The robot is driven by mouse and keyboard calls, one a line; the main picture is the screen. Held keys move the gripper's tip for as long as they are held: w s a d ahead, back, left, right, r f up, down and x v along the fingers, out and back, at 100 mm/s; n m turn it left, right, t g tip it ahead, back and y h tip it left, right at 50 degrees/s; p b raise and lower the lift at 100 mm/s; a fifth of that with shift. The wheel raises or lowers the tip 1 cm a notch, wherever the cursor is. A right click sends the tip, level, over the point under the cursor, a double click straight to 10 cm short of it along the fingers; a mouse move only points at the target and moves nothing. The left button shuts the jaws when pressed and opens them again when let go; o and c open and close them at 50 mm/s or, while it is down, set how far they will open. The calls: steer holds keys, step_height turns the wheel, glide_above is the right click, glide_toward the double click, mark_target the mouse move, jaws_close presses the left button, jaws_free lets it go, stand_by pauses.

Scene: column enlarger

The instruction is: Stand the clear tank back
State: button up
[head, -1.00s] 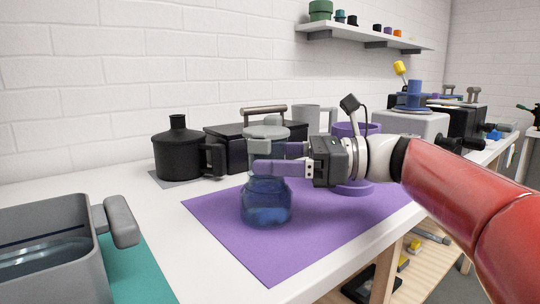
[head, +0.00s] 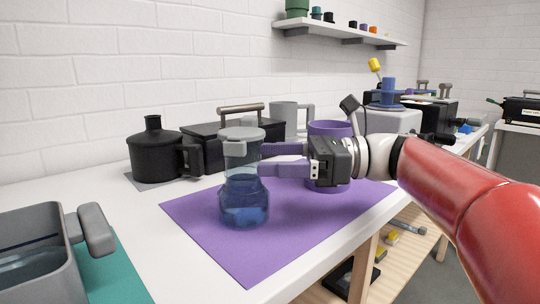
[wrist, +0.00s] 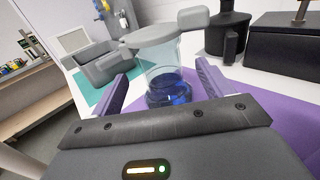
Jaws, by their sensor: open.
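The clear tank (head: 244,205) stands upright on the purple mat (head: 190,218). It holds blue liquid and has a grey lid (head: 242,134) on a narrower upper part. My gripper (head: 263,160) is open at the tank's right side, its purple fingers level with the neck and their tips at the neck's right edge. In the wrist view the tank (wrist: 168,88) stands upright beyond and between the two spread fingers, with a gap on each side.
A black jug (head: 155,155) and a black case (head: 205,133) stand behind. A purple container (head: 330,130) and a grey mug (head: 284,118) are at the back right. A grey open basin (head: 45,225) sits front left. White counter is bare left of the mat.

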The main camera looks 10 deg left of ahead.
steer(key=shift+w+d+p, duration=0.15)
steer(key=shift+d+p, duration=0.3)
steer(key=shift+d, duration=0.95)
